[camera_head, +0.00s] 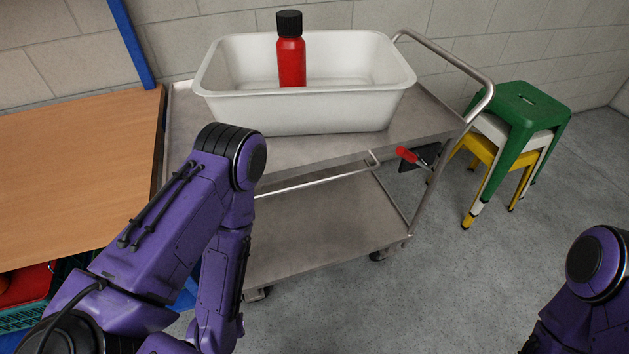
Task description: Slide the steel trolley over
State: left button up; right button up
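The steel trolley (325,222) stands against the block wall, with a flat top deck, a lower shelf and casters. Its tubular push handle (452,58) rises at the right end. A white tub (300,112) sits on the top deck, and a red bottle with a black cap (291,58) stands upright in it. My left arm reaches in from the left in front of the trolley and hides part of its left front; its gripper is not visible. Only a bit of my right arm shows at the lower right; its gripper is out of the picture.
A wooden-topped table (75,165) with a blue upright (131,42) stands close at the trolley's left. Stacked stools, green on top (520,108), stand to the right. A red-handled item (408,155) shows by the trolley's right end. Grey floor (480,270) is clear at right front.

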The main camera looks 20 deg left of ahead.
aim_at(320, 203)
jog(key=u, duration=2.8)
jog(key=k, duration=0.9)
jog(key=z, duration=1)
jog(key=i, duration=0.95)
